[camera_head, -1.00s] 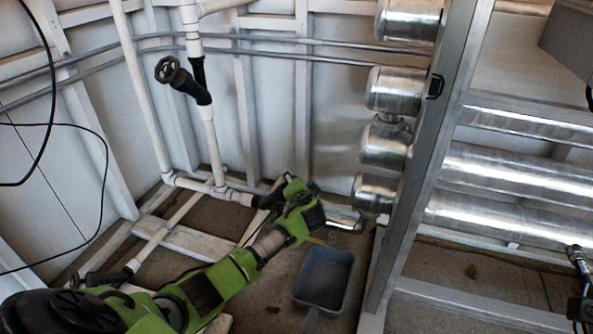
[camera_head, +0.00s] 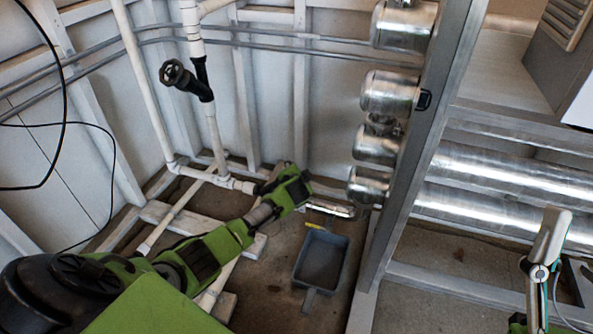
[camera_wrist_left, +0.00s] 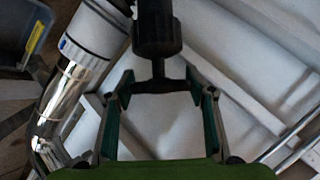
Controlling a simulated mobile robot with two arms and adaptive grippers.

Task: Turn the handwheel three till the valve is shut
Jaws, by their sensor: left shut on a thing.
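In the left wrist view my left gripper (camera_wrist_left: 163,104) has its two fingers on either side of a black handwheel (camera_wrist_left: 163,86), seen edge-on as a bar. It is shut on the handwheel across its rim. The handwheel's stem runs up into a black valve body (camera_wrist_left: 157,38). In the head view my left wrist (camera_head: 288,188) is at the low white pipe near the wall and hides the fingers and most of this valve. Part of what seems to be my right gripper (camera_head: 546,245) shows at the lower right; its opening cannot be told.
Another black handwheel (camera_head: 173,73) sits higher on an upright white pipe. A grey dustpan-like tray (camera_head: 321,259) lies on the floor beside my left wrist. Metal cylinders (camera_head: 388,93) and a metal frame post (camera_head: 420,150) stand to the right. A black cable (camera_head: 62,120) hangs at the left.

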